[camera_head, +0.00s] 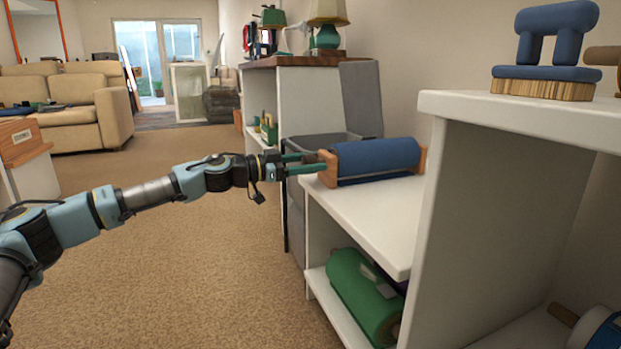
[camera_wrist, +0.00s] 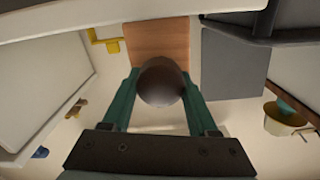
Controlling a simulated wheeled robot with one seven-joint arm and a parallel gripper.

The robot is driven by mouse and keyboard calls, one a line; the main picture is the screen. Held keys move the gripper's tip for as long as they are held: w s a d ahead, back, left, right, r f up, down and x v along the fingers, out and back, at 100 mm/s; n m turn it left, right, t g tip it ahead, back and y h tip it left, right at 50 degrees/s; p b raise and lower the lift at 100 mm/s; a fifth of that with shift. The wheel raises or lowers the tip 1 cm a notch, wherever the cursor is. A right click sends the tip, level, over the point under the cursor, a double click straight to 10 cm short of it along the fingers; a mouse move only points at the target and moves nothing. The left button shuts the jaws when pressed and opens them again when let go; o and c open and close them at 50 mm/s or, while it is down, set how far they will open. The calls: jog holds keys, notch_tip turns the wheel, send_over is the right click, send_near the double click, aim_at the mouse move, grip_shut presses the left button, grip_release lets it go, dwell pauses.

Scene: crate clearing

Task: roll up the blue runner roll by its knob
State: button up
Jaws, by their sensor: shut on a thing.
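The blue runner roll (camera_head: 375,157) lies across the white shelf top, held between wooden end blocks (camera_head: 421,160). Its near end block also shows in the wrist view (camera_wrist: 160,40). The dark round knob (camera_wrist: 161,82) sits in front of that block in the wrist view. My gripper (camera_head: 318,163) reaches in from the left at the roll's left end. Its green fingers (camera_wrist: 158,95) are shut on the knob, one on each side. In the head view the knob is hidden by the fingers.
A green roll (camera_head: 363,296) lies on the lower shelf below. A taller white shelf (camera_head: 500,105) stands at the right with a blue-handled brush (camera_head: 550,45) on top. A grey lidded bin (camera_head: 362,95) stands behind the roll. Carpet at the left is clear.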

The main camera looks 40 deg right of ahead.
jog(key=m+b, duration=0.4)
jog(key=shift+f+m+b, duration=0.3)
jog(key=shift+f+b, duration=0.05)
jog(key=shift+f, duration=0.05)
jog(key=shift+s+r+m+b, duration=0.1)
jog(key=shift+r+m+b, duration=0.05)
jog(key=shift+m+b, duration=1.6)
jog(key=shift+m, duration=0.35)
jog(key=o, duration=1.4)
jog(key=shift+r, duration=0.1)
jog(key=shift+c, duration=0.2)
jog(key=p+v, duration=0.5)
jog(key=v, duration=0.5)
jog(key=shift+a, duration=0.4)
